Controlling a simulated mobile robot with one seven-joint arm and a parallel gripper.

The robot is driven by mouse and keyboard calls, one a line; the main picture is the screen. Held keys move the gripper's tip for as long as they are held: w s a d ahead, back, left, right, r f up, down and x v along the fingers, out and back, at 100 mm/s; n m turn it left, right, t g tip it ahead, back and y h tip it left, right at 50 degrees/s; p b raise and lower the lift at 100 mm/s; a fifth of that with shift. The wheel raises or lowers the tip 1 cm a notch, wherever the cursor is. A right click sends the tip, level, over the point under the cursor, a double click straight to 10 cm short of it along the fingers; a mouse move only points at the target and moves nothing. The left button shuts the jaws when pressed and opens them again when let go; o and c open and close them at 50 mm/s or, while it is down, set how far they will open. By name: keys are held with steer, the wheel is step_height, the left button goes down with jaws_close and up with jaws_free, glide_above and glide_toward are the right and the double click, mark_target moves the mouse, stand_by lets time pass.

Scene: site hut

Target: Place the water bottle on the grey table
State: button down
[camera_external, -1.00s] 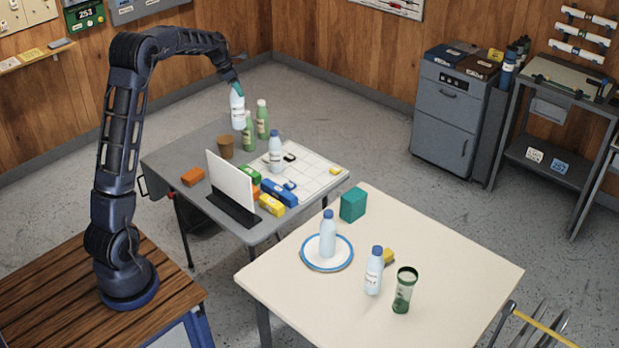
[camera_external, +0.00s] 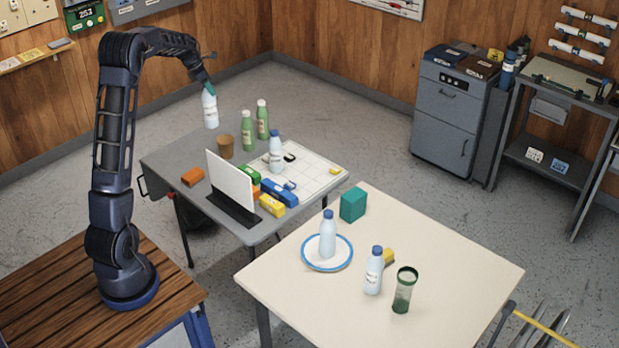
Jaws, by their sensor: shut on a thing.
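My gripper (camera_external: 209,89) is shut on a water bottle (camera_external: 210,110), pale with a white label, and holds it upright by its top. The held bottle shows in front of the far left part of the grey table (camera_external: 188,153); it appears to be in the air above it. Another water bottle (camera_external: 275,152) with a blue cap stands on the white gridded sheet on the grey table. On the cream table, one similar bottle (camera_external: 328,236) stands on a blue-rimmed plate (camera_external: 313,264), and another bottle (camera_external: 373,271) stands nearer the front.
The cream table (camera_external: 430,245) holds a teal box (camera_external: 353,204) and a green cup (camera_external: 404,290).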

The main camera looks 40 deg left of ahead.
step_height(320, 180, down, 24)
stand_by(1.0)
steer(key=c, duration=0.8)
jaws_free()
steer(key=shift+r, duration=0.15)
steer(key=v, duration=1.2)
